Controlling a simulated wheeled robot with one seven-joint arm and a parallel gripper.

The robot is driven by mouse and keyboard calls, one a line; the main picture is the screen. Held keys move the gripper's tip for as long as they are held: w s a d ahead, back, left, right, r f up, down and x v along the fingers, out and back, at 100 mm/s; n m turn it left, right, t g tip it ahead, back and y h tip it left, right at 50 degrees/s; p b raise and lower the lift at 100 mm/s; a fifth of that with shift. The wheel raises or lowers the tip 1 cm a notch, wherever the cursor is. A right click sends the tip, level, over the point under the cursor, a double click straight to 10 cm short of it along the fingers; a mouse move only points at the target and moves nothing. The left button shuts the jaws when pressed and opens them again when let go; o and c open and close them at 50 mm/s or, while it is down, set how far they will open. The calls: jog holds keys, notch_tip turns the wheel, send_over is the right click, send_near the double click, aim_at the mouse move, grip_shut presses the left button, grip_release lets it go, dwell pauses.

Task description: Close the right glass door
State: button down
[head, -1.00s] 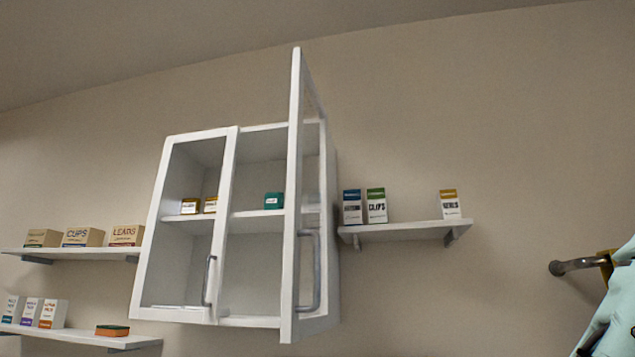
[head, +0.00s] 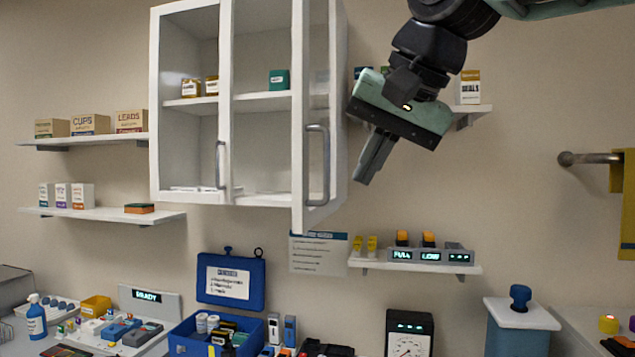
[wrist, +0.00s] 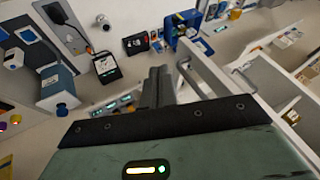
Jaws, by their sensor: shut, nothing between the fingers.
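The right glass door (head: 299,120) of the white wall cabinet stands open in the head view, swung outward toward me. Its grey bar handle (head: 318,165) is on the door's lower part. The left glass door (head: 184,110) looks shut, with its own handle (head: 220,165). My gripper (head: 366,172) is shut and empty, just right of the open door, its fingers pointing down and left. In the wrist view my fingers (wrist: 158,85) are together beside the door's frame and handle (wrist: 190,80). I cannot tell whether they touch the door.
Small boxes stand on the cabinet shelf (head: 262,102). A wall shelf (head: 470,110) with boxes is behind my gripper. A lower shelf (head: 415,265) holds small devices. A blue case (head: 215,335) and a dial scale (head: 409,335) stand below.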

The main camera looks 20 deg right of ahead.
jog(key=r, duration=0.2)
jog(key=p, duration=0.5)
send_near(305, 229)
jog(key=d+x, duration=0.1)
jog(key=x, duration=0.3)
jog(key=shift+w+a+f+m, duration=0.2)
jog(key=shift+a+f+m, duration=0.1)
jog(key=shift+a+f, duration=0.15)
jog(key=shift+a, duration=0.15)
